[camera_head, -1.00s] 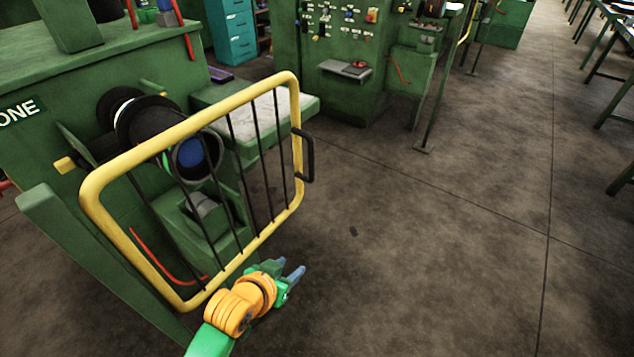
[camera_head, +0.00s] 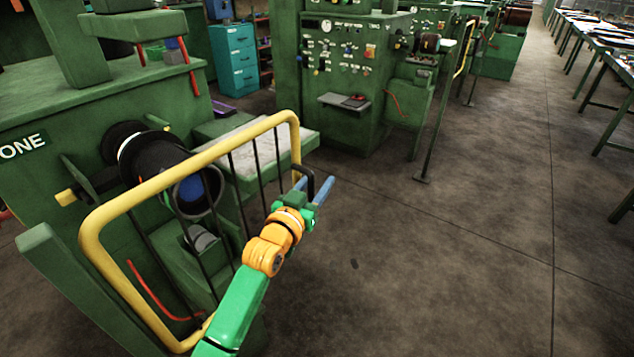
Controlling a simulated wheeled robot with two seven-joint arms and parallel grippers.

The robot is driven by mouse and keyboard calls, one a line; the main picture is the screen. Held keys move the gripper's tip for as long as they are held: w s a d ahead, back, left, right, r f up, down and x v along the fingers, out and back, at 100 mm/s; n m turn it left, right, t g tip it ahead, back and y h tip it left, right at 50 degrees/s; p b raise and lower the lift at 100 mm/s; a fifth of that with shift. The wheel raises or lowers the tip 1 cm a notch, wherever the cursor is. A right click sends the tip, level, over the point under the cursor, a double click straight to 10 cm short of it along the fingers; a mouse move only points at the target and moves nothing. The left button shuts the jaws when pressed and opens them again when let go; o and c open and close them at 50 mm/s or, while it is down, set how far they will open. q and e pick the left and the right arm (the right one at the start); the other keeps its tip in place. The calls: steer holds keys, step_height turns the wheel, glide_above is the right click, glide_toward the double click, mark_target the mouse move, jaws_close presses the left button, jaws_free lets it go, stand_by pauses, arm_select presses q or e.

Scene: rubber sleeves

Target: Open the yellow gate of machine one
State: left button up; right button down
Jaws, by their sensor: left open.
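The yellow gate (camera_head: 187,163), a tube frame with dark vertical bars, stands across the front of green machine one (camera_head: 85,180), marked by a "ONE" sign (camera_head: 22,146). Its black handle (camera_head: 308,172) is on the gate's right upright. My left gripper (camera_head: 316,190) is open, with its blue fingers at the lower part of the handle. I cannot tell whether the handle lies between the fingers or they touch it. My left arm covers the gate's lower right part. My right gripper is not in view.
Behind the gate are a black roller (camera_head: 160,165) and a pale-topped green ledge (camera_head: 240,150). A green control cabinet (camera_head: 350,90) stands at the back. The floor (camera_head: 440,240) to the right is clear. Tables (camera_head: 600,60) line the far right.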

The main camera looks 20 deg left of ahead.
arm_select(q)
steer(key=shift+c, duration=0.3)
jaws_close()
stand_by(1.2)
